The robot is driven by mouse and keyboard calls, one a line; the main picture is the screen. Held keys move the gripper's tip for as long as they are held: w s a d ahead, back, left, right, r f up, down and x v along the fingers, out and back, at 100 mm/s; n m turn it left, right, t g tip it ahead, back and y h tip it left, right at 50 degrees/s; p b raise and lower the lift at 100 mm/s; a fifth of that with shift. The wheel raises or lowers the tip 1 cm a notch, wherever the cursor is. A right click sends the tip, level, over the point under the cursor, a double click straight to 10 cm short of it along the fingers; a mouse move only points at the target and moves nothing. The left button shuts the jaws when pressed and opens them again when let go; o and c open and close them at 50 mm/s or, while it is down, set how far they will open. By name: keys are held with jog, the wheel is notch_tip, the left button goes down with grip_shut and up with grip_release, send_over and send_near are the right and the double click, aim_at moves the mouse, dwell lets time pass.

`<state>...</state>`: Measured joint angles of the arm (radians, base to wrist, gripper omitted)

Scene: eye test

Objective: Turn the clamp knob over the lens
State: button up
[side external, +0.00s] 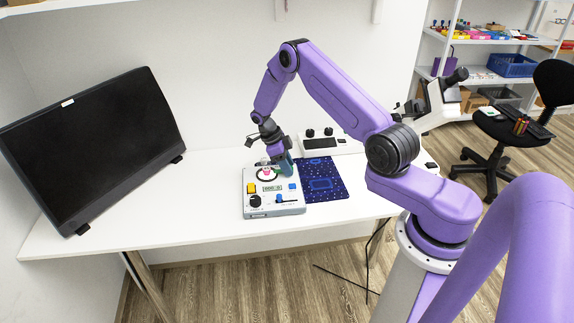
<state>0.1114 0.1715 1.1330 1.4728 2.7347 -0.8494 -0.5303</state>
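A light grey box (274,211) with controls on its top stands on the white table. Near its back edge is a dark ring with a pale and pink centre (266,174), which may be the lens; it is too small to be sure. I cannot clearly make out a clamp knob over it. A black round knob (255,200) sits at the box's front left. My gripper (281,168) points down at the back of the box, just right of the ring. A teal part shows at its tip. Whether the fingers are open or touch anything is too small to tell.
The box also carries a yellow button (251,188), a small display (272,188) and blue controls (292,186). A dark blue patterned mat (324,188) lies right of it. A white device with two black knobs (322,143) stands behind. A black monitor (95,140) stands left; bare table (190,215) lies between.

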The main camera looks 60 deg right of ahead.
jog(key=v, duration=1.7)
jog(key=shift+r, duration=0.2)
jog(key=shift+w, duration=0.15)
